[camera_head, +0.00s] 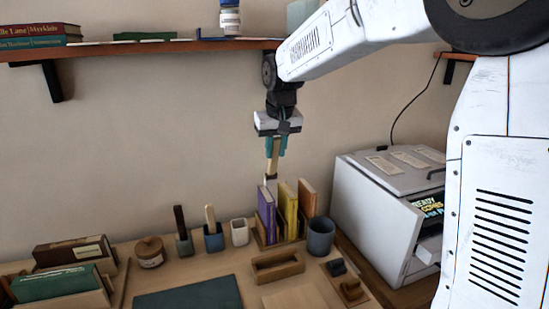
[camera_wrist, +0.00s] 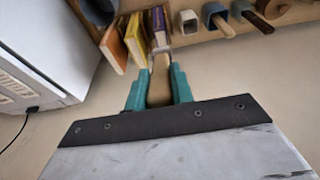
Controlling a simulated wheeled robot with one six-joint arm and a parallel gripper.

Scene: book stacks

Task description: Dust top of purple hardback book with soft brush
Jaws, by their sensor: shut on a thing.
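My gripper (camera_head: 276,146) is shut on a soft brush with a pale wooden handle (camera_head: 271,160), held pointing down above the book rack. In the wrist view the brush handle (camera_wrist: 160,82) sits between my teal fingers (camera_wrist: 159,88), with its pale bristle end toward the purple book. The purple hardback book (camera_head: 266,212) stands upright at the left of a wooden rack, and it also shows in the wrist view (camera_wrist: 158,26). In the head view the brush end is just above the purple book's top; I cannot tell whether they touch.
A yellow book (camera_head: 288,208) and an orange book (camera_head: 308,197) stand right of the purple one. A grey-blue cup (camera_head: 320,238) is close by on the right, a white cup (camera_head: 239,232) on the left. A grey machine (camera_head: 385,210) stands at right. A shelf (camera_head: 150,47) runs above.

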